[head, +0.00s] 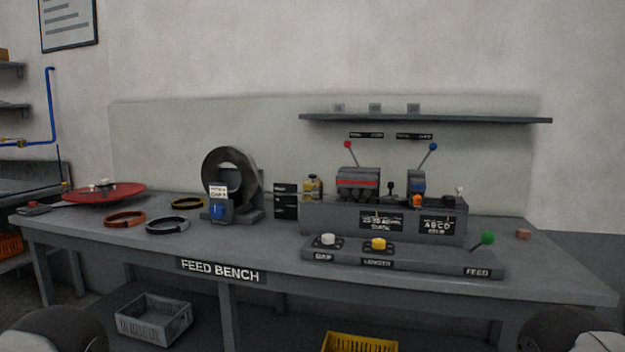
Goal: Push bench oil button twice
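The feed bench (280,252) spans the view, with "FEED BENCH" on its front edge. No label clearly reading "oil" can be made out. Possible buttons are a blue one (218,211) on a small grey box below a white card, a white one (328,239) and a yellow one (378,243) on a low front panel (430,260). The label under the yellow one seems to read "LENGTH"; the white one's label is unclear. Neither gripper is in view; only dark rounded parts of my arms show at the bottom corners, well short of the buttons.
A dark ring-shaped coil (215,160) stands behind the blue button. A green-knobbed lever (487,239) rises at the panel's right, by "FEED". Red (348,145) and blue (433,147) knobbed levers stand behind. Coloured rings, including an orange one (125,226), lie left.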

